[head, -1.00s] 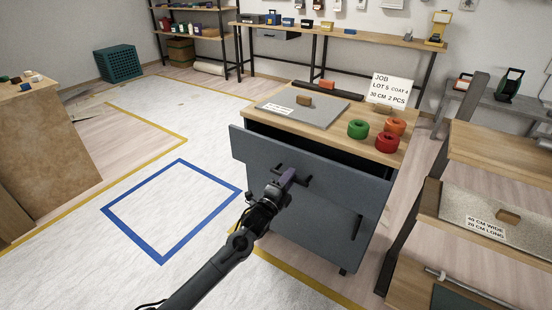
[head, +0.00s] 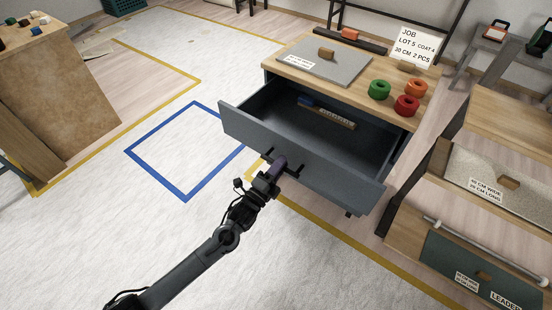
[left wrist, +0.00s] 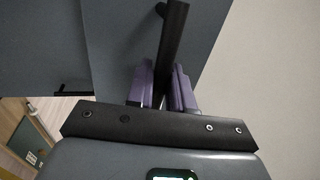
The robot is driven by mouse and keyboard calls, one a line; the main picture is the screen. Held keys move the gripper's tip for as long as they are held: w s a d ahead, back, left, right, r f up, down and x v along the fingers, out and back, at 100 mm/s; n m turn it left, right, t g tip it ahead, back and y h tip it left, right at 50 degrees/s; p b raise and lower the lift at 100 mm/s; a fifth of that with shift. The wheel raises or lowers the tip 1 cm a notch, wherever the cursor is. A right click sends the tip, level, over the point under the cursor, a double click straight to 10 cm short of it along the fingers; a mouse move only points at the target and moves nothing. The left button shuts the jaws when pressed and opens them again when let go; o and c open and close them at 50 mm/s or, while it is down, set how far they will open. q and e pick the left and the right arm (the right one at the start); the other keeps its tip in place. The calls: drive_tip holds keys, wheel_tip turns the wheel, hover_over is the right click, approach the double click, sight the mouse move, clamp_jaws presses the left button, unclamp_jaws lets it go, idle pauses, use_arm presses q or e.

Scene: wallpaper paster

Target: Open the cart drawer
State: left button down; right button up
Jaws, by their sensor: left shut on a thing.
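The cart (head: 392,151) has a wooden top and a dark grey upper drawer (head: 238,122), which stands well open toward me. Inside the drawer lies a brush-like tool (head: 328,113) with a blue end and a pale strip. My left gripper (head: 277,168) is shut on the black bar handle on the drawer's front. In the left wrist view the purple fingers (left wrist: 162,88) stand on both sides of the dark handle bar (left wrist: 172,40). My right gripper is not in view.
On the cart top are a grey board (head: 326,62), green (head: 380,90), orange (head: 416,88) and red (head: 406,105) rolls, and a job sign (head: 414,47). A wooden shelf unit (head: 500,125) stands close on the right. The floor with the blue square (head: 150,142) is clear.

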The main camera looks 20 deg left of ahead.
use_arm(q)
drive_tip(key=c, duration=1.2)
unclamp_jaws()
drive_tip(key=shift+s, duration=0.1)
drive_tip(key=shift+p+v, duration=1.5)
drive_tip(key=shift+v, duration=3.85)
